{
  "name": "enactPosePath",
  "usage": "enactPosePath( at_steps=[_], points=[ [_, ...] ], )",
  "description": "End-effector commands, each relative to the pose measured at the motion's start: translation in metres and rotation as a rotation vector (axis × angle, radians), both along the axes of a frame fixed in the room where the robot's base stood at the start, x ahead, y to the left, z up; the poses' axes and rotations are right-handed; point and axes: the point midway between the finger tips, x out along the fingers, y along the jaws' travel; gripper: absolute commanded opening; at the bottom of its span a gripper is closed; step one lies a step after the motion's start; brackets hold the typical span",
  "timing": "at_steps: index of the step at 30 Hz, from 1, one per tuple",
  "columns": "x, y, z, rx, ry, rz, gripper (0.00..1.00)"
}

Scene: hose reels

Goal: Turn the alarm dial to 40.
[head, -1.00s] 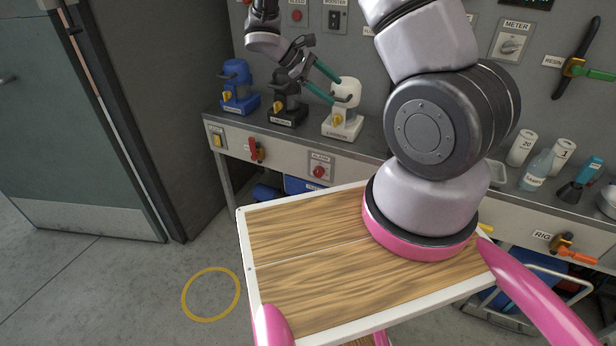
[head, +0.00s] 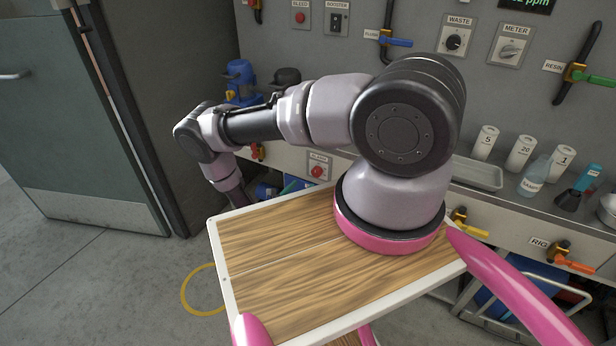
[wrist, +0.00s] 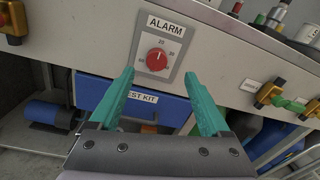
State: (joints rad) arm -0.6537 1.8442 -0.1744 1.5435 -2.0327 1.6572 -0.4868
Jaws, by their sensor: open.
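The alarm dial is a red knob on a grey plate under an ALARM label. In the head view the knob (head: 317,171) is on the bench's front panel, left of my arm's base. In the wrist view the knob (wrist: 156,61) lies ahead, between and slightly beyond the green fingertips. Its white mark points roughly up; the small numbers around it are hard to read. My gripper (wrist: 160,76) is open and empty, with one finger on each side of the dial plate. The fingertips look apart from the knob.
A blue TEST KIT box (wrist: 140,101) sits below the dial. A valve with a green handle (wrist: 290,104) is to the right on the same panel, and a brass valve (wrist: 13,22) is to the left. My own wooden deck occupies the head view's foreground.

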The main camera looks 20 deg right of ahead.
Motion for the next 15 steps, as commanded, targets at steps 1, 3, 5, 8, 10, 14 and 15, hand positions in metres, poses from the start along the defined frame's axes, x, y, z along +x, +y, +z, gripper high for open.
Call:
enactPosePath(
  at_steps=[1, 3, 5, 8, 10, 14, 15],
  points=[
    [-0.003, -0.001, -0.008, -0.012, 0.012, 0.021, 0.81],
    [-0.005, -0.003, -0.013, -0.022, 0.021, 0.037, 0.81],
    [-0.005, -0.005, -0.015, -0.025, 0.025, 0.045, 0.81],
    [0.001, -0.013, -0.015, -0.025, 0.024, 0.043, 0.81],
    [0.008, -0.022, -0.014, -0.024, 0.023, 0.041, 0.81],
    [0.023, -0.042, -0.014, -0.024, 0.024, 0.038, 0.81],
    [0.028, -0.048, -0.014, -0.024, 0.023, 0.039, 0.81]
  ],
)
